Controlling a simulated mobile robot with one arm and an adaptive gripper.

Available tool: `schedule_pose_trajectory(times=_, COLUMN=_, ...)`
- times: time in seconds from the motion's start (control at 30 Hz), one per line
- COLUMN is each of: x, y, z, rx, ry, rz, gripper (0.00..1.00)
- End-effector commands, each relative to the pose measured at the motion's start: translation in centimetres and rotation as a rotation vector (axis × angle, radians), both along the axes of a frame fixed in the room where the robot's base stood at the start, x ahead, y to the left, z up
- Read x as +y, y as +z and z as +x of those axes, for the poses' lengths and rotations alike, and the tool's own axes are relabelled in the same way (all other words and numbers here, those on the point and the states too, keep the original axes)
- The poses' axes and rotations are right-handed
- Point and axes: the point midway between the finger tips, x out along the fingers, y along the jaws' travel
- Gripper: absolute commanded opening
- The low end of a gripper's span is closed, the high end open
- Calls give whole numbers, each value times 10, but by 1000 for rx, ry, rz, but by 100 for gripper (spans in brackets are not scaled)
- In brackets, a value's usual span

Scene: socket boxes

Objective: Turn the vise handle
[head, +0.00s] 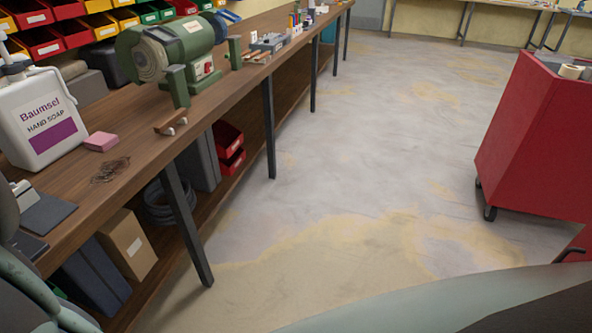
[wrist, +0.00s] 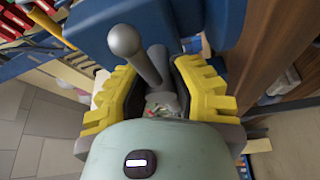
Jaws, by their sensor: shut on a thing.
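A blue vise (wrist: 137,15) fills the top middle of the wrist view. Its grey handle (wrist: 146,66) is a bar with a round ball end, slanting down between the yellow fingers. My gripper (wrist: 158,85) is shut on the handle, with one yellow-padded finger on each side. The handle's lower end and the exact contact are partly hidden by the gripper's own body. I cannot make out the vise or my gripper in the head view.
In the head view, a long wooden bench (head: 130,148) carries a green bench grinder (head: 175,47), a soap bottle (head: 40,118) and a pink block (head: 100,141). A red cabinet on wheels (head: 535,140) stands at the right. The floor (head: 370,150) between them is clear.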

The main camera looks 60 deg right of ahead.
Motion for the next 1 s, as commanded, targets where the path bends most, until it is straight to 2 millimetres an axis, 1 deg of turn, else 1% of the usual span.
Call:
schedule_pose_trajectory(times=0.33, x=-1, y=-3, z=0, rx=6, ry=-4, rz=-5, gripper=0)
schedule_pose_trajectory(times=0.37, x=-1, y=-3, z=0, rx=6, ry=-4, rz=-5, gripper=27)
schedule_pose_trajectory(times=0.67, x=-1, y=-2, z=0, rx=3, ry=-2, rz=-3, gripper=58)
schedule_pose_trajectory(times=0.9, x=-1, y=-1, z=0, rx=2, ry=-1, rz=-3, gripper=58)
schedule_pose_trajectory(times=1.0, x=-4, y=-2, z=-3, rx=3, ry=-3, rz=-3, gripper=58)
